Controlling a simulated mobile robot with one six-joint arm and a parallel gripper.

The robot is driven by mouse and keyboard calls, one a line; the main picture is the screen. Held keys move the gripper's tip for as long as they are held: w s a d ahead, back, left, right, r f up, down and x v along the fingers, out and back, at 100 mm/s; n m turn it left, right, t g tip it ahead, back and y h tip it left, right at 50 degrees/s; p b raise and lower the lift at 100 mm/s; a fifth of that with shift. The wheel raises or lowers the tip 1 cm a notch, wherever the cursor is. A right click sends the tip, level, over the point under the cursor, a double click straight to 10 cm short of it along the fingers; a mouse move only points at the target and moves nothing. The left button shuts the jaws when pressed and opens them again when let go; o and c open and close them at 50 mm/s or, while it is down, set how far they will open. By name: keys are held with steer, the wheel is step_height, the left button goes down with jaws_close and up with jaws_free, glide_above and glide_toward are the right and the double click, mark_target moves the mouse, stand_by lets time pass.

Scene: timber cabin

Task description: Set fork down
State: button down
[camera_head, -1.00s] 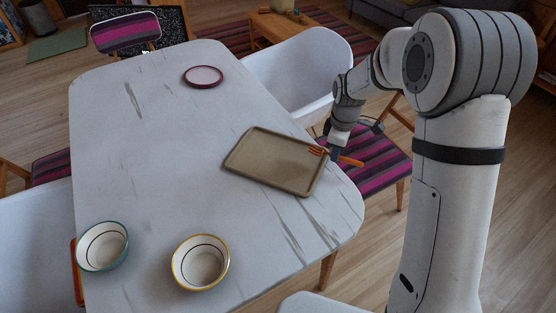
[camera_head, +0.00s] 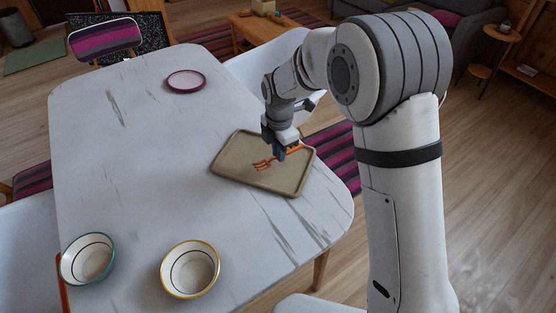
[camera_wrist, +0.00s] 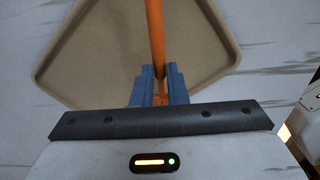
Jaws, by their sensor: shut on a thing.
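An orange fork (camera_head: 264,164) is held over the tan tray (camera_head: 232,175) on the white table, its tines toward the left. My gripper (camera_head: 281,154) is shut on the fork, above the tray's right half. In the wrist view the fork's orange handle (camera_wrist: 155,35) runs up from between the blue fingertips of my gripper (camera_wrist: 160,85), with the tray (camera_wrist: 90,60) beneath. Whether the fork touches the tray is hard to tell. The tines are not visible in the wrist view.
A pink plate (camera_head: 185,81) lies at the table's far end. A green-rimmed bowl (camera_head: 88,259) and a yellow-rimmed bowl (camera_head: 190,269) stand at the near end. The table (camera_head: 130,170) is bare left of the tray. A white chair (camera_head: 262,72) stands behind the tray.

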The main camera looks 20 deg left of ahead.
steer(key=shift+f, duration=2)
steer(key=shift+f, duration=0.15)
steer(key=c, duration=1.4)
jaws_free()
steer(key=shift+c, duration=0.2)
step_height(320, 180, up, 12)
steer(key=shift+r, duration=0.2)
steer(key=shift+d, duration=0.1)
